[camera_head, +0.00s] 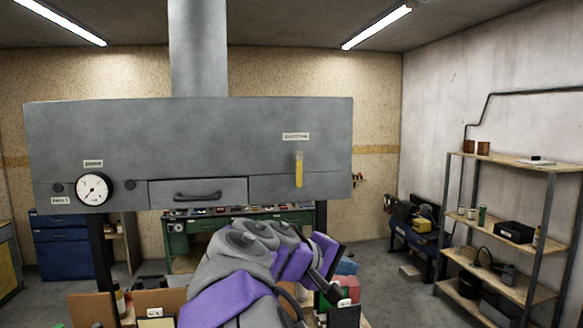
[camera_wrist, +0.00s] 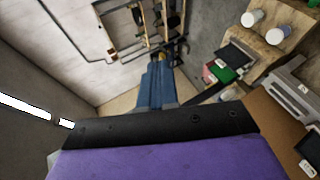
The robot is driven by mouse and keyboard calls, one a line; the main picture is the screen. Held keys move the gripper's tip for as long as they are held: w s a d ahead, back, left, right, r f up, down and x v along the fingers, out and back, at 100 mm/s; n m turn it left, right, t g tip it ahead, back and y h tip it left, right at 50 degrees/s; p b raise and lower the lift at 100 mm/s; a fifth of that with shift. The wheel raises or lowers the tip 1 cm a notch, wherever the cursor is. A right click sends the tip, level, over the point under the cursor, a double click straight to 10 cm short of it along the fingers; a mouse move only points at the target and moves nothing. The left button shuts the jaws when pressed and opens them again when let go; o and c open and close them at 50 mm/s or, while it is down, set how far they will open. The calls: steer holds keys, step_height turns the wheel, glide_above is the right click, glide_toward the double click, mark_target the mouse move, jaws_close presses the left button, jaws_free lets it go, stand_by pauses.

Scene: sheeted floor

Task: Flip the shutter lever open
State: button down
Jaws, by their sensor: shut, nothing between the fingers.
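The shutter lever (camera_head: 299,172) is a yellow handle on the right part of the front of a grey metal hood (camera_head: 230,130). It hangs straight down from a small grey pivot, under a white label (camera_head: 296,136) whose print is blurred. My gripper (camera_head: 346,267) is low, below and to the right of the lever and well apart from it. Its blue fingers (camera_wrist: 155,75) show together in the wrist view, shut and empty. The lever does not show in the wrist view.
The hood also carries a round gauge (camera_head: 94,188), dark knobs and a drawer with a dark handle (camera_head: 198,196). Boxes and small items crowd the surface below my arm. A shelf rack (camera_head: 510,215) stands at the right wall. The space before the lever is clear.

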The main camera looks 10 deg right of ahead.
steer(key=w+a+r+n+t+h+p, duration=0.1)
steer(key=w+a+r+n+t+p, duration=0.25)
steer(key=w+a+r, duration=0.45)
steer(key=w+a+r+n+t+p, duration=0.2)
steer(key=w+a+r+t, duration=0.25)
steer(key=w+a, duration=0.4)
steer(key=p, duration=0.3)
glide_toward(298, 169)
steer(key=shift+w+d+f, duration=1.4)
steer(key=shift+w+d, duration=0.65)
steer(key=shift+w, duration=0.75)
steer(key=shift+g, duration=0.3)
steer(key=shift+a+f+h+b, duration=0.1)
steer(key=shift+a+h+b, duration=0.05)
steer(key=shift+h+b, duration=0.15)
